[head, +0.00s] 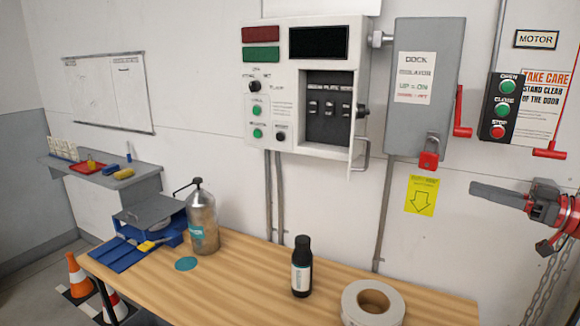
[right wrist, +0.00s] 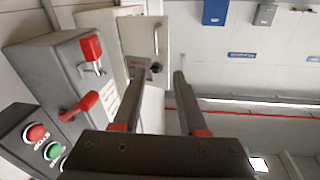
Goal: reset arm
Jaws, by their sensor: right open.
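My right gripper (head: 488,195) comes in from the right edge in the head view. My left gripper is not in view.
A white control cabinet (head: 273,80) and a grey disconnect box (head: 425,60) with a red padlock (head: 428,161) and red lever (head: 462,112) hang on the wall. A wooden table (head: 240,285) below bears a dark bottle (head: 302,270), a tape roll (head: 358,310) and a spray bottle (head: 203,220).

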